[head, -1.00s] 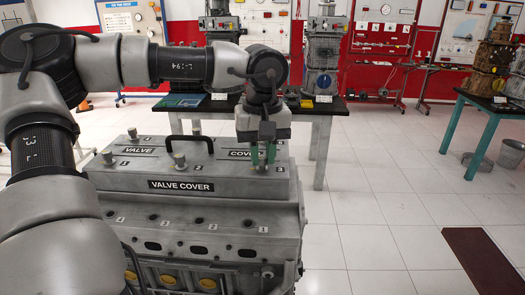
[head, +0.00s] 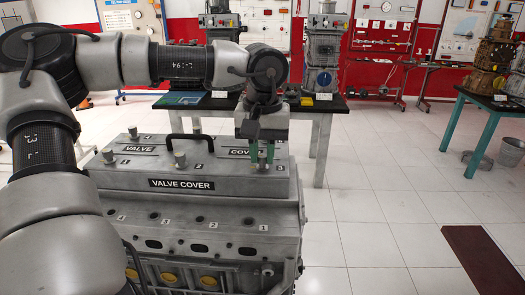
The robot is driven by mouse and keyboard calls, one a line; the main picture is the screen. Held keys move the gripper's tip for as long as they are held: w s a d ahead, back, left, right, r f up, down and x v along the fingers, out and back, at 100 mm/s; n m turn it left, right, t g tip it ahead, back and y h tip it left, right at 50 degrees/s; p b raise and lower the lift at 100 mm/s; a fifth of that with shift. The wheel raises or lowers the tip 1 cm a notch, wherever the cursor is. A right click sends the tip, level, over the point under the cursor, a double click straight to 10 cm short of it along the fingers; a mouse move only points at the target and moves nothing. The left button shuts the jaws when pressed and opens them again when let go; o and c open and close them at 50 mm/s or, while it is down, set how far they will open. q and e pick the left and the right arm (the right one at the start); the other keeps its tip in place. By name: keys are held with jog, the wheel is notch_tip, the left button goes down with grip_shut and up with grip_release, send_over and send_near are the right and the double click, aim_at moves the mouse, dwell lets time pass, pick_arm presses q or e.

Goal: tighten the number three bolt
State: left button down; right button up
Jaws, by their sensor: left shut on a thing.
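The grey valve cover (head: 205,184) lies on top of the engine block (head: 185,240), with a black handle (head: 190,137) on it. My left gripper (head: 262,162), with green fingers, points down at the right end of the cover. It is shut on the number three bolt (head: 262,168), beside the printed 3; the fingers hide most of the bolt. Other bolts stand upright on the cover: one by the 2 (head: 180,158), one at the left end (head: 108,155) and one at the back left (head: 133,132). My right gripper is not in view.
A bench (head: 318,113) with engine parts stands behind the cover. A teal-legged table (head: 482,103) with a brown engine is at the right, with a metal bucket (head: 511,152) near it. The tiled floor to the right is mostly clear, with a dark red mat (head: 485,260).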

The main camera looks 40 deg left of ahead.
aim_at(263, 155)
pick_arm(q)
jog(key=c, duration=1)
grip_release()
notch_tip(263, 155, up, 11)
jog(key=shift+b, duration=0.35)
jog(key=shift+w, duration=0.1)
